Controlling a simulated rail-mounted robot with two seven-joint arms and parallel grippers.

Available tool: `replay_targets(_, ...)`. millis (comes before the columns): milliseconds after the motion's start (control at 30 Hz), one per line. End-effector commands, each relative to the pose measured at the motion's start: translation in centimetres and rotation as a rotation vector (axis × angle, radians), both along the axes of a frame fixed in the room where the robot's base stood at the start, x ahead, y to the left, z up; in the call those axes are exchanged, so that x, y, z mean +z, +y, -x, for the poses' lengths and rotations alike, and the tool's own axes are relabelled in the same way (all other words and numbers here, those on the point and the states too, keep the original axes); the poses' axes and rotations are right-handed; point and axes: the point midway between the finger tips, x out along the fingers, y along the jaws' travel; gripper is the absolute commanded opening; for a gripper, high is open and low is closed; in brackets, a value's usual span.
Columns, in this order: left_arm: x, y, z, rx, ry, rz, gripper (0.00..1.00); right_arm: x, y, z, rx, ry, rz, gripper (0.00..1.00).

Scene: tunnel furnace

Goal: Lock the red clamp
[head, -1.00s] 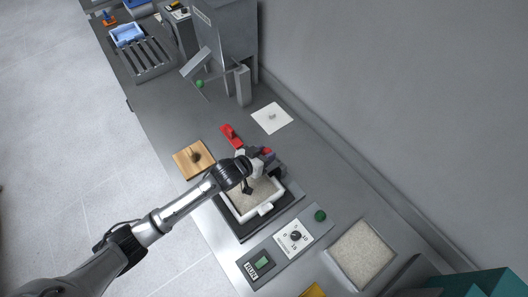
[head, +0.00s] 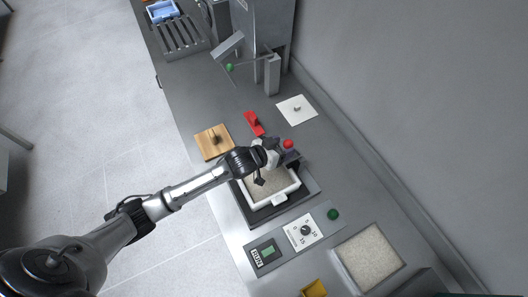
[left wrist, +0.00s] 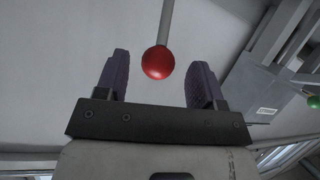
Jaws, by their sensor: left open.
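A red ball knob (head: 288,144) sits beside the far right corner of the white-rimmed tray (head: 279,200). In the left wrist view the red ball (left wrist: 158,62) is on the end of a thin grey rod, in line with the gap between my fingers. My left gripper (head: 275,148) is open just left of the ball, above the tray's far edge; its dark purple fingers also show in the left wrist view (left wrist: 160,82). I cannot tell how deep the ball sits between them. A separate red piece with an upright handle (head: 254,123) lies farther back. My right gripper is not in view.
A wooden block with a peg (head: 213,141) and a white plate with a knob (head: 297,109) lie nearby. A dial panel (head: 303,231) and a granule-filled tray (head: 369,256) are in front. The grey furnace housing (head: 265,40) stands behind.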

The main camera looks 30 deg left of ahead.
Motion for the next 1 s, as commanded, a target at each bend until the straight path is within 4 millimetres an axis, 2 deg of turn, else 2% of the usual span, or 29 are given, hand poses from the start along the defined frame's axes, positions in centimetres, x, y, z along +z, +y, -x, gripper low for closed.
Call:
replay_targets(200,1.6,1.5,3.9,-0.001,0.000,-0.003,0.62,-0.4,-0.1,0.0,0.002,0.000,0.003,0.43)
replay_targets(500,3.7,3.2,8.3,-0.002,0.001,-0.002,0.62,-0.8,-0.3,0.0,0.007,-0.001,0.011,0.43)
replay_targets(700,4.4,3.9,9.8,-0.001,0.002,-0.002,0.62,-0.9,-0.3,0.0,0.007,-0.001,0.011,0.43)
replay_targets(1000,4.7,4.1,10.3,0.000,0.002,-0.001,0.62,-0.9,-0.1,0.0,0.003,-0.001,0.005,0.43)
